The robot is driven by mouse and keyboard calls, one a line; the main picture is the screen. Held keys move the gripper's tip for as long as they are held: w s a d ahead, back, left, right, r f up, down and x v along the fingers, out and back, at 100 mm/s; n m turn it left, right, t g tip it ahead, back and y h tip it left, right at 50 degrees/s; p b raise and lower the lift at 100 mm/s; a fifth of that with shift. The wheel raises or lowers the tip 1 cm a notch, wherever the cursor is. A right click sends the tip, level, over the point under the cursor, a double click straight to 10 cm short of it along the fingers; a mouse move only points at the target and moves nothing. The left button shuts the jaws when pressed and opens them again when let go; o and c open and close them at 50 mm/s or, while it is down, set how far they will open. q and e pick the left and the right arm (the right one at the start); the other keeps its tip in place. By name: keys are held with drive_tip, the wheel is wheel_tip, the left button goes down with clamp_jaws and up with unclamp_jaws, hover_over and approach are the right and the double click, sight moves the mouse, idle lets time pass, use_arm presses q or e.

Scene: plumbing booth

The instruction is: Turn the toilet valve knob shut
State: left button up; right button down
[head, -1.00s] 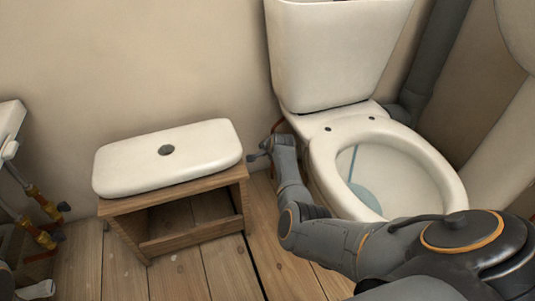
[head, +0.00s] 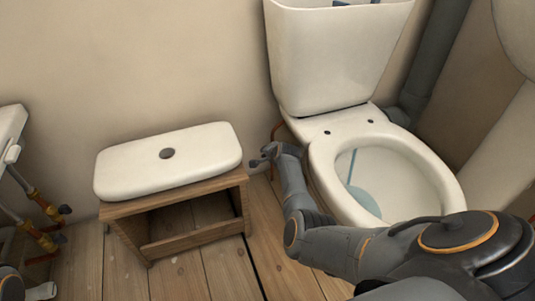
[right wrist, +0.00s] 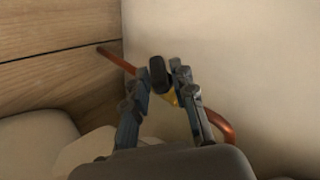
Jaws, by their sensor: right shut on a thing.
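The toilet valve's dark knob (right wrist: 158,74) shows in the right wrist view, with a bit of brass-coloured fitting behind it. A copper pipe (right wrist: 219,127) runs past it along the wall. My right gripper (right wrist: 161,78) has its two fingers on either side of the knob and is shut on it. In the head view my right gripper (head: 263,158) is low beside the left side of the toilet (head: 330,150), by the wall. The knob is too small to make out there.
A wooden stool (head: 190,236) left of my right gripper carries the white tank lid (head: 205,150). The tank (head: 335,65) is open at the top. Pipes with brass fittings (head: 43,205) stand at the far left. Bare floorboards (head: 215,270) lie in front.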

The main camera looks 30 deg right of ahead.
drive_tip(key=c, duration=1.3)
unclamp_jaws()
drive_tip(key=v, duration=1.2)
